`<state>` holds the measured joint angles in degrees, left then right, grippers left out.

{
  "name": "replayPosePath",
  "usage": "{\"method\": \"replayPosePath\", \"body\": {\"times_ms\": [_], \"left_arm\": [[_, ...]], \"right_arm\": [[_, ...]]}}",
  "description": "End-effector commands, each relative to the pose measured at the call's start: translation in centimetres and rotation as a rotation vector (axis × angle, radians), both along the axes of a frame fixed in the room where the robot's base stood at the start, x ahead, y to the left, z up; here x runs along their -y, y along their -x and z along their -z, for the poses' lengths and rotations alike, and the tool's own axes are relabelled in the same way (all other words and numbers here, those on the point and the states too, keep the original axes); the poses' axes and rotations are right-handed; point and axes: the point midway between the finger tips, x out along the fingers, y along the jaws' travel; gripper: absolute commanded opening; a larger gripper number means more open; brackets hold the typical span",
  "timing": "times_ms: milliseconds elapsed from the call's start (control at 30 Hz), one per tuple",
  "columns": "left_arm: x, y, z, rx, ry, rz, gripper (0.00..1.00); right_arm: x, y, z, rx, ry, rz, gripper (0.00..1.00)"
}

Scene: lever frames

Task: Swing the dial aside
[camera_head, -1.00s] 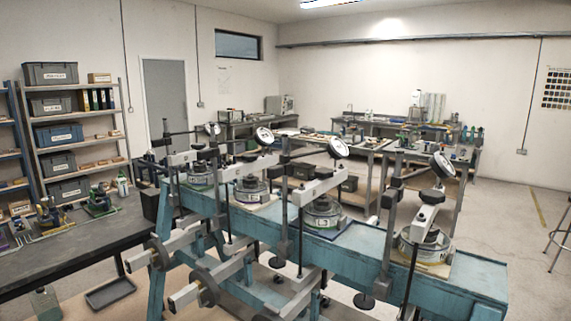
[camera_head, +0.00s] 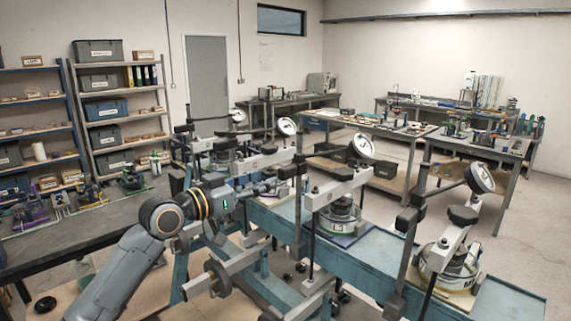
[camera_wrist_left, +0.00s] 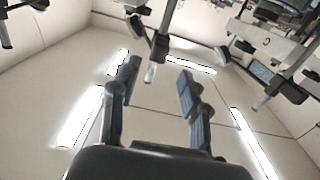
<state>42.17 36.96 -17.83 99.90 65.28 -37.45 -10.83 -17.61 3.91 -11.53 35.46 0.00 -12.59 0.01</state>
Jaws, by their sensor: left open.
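Several round white-faced dials sit on dark arms above a blue lever bench: a far one (camera_head: 238,116), a second (camera_head: 287,127), a third (camera_head: 363,145) and a near one at right (camera_head: 480,178). I cannot tell which one is meant. My left gripper (camera_head: 274,187) reaches in from the left, at the second station, below and left of that station's dial. Its fingers are small and partly lost among the frame parts. In the left wrist view the gripper (camera_wrist_left: 158,84) is open, with nothing seen held between its two fingers. My right gripper is not in view.
Upright posts, horizontal levers and round weights (camera_head: 218,278) crowd the blue bench (camera_head: 510,300). A dark workbench (camera_head: 95,218) stands at left, with shelves (camera_head: 115,110) behind. Open floor (camera_head: 535,215) lies at the right.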

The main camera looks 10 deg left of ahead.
Motion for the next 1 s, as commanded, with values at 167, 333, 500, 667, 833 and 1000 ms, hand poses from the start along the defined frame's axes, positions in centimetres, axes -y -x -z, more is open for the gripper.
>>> {"method": "replayPosePath", "body": {"times_ms": [167, 333, 500, 667, 833, 1000], "left_arm": [[2.3, -3.3, -0.6, -0.001, 0.004, 0.001, 0.45], [3.7, -5.6, -0.4, 0.0, 0.002, 0.001, 0.45], [4.5, -6.7, -0.2, 0.001, 0.002, 0.0, 0.45], [4.7, -7.0, 0.0, 0.001, 0.0, 0.0, 0.45], [4.6, -7.0, 0.0, 0.001, 0.0, 0.0, 0.45], [4.6, -7.0, 0.0, 0.001, 0.0, 0.0, 0.11]], "right_arm": [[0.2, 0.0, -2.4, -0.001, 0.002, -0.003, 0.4], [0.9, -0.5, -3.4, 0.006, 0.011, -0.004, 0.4], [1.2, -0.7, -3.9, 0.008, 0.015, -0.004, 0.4], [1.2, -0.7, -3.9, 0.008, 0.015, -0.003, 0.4], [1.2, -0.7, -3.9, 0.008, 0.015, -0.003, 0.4], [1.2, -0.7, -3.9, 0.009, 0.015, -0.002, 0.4]]}}
